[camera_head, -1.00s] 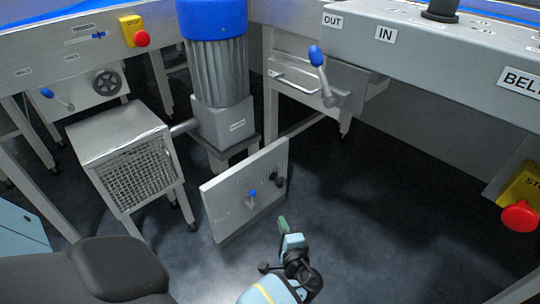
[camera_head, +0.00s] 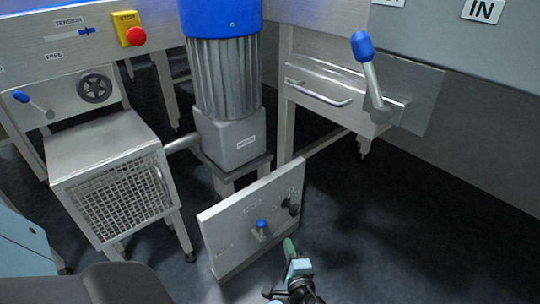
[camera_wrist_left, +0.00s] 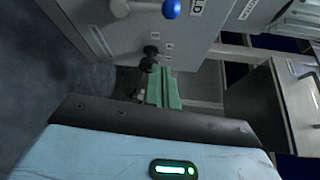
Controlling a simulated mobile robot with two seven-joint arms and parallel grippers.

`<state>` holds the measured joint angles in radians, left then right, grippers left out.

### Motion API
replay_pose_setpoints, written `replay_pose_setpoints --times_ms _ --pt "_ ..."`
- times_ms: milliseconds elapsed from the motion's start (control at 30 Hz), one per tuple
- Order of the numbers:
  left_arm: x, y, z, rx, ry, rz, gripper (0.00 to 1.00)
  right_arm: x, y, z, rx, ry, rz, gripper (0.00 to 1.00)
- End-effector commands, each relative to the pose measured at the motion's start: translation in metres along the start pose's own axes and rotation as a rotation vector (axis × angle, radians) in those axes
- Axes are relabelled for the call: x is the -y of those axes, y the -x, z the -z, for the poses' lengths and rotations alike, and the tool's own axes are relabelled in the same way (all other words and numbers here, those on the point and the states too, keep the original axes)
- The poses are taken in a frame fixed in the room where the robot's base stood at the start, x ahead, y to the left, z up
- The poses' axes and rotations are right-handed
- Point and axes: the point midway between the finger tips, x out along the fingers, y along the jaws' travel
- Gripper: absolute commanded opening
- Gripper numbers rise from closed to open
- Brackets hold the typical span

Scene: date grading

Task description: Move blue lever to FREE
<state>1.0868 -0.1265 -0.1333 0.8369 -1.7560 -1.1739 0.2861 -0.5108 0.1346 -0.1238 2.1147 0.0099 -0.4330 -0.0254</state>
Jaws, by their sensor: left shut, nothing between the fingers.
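My left gripper (camera_head: 289,244) has green fingers, shut and empty, in front of the panel's right side; in the left wrist view the fingers (camera_wrist_left: 163,90) are apart from the lever. My right gripper is out of view.
Other blue-tipped levers show: a large one (camera_head: 367,68) at the right bracket and one (camera_head: 21,97) at far left. A blue-topped motor (camera_head: 225,85) and a mesh-fronted box (camera_head: 125,200) stand behind and left. Dark floor (camera_head: 400,240) at right is clear.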

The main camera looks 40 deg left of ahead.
Motion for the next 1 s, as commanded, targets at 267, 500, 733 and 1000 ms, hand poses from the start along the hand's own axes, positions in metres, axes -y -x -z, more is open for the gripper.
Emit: replay_pose_setpoints --times_ms 267,500,733,1000 --pt "0.0 -0.001 0.0 0.0 0.0 0.0 0.0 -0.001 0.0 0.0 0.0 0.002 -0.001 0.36" --pt "0.0 -0.023 0.0 0.001 0.001 0.001 0.0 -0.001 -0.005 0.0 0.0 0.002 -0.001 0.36" --pt "-0.001 -0.064 0.001 0.002 0.0 0.001 0.0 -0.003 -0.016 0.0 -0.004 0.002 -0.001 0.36" --pt "0.001 -0.104 0.0 0.002 0.001 0.001 0.0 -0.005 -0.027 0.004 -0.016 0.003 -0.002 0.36"
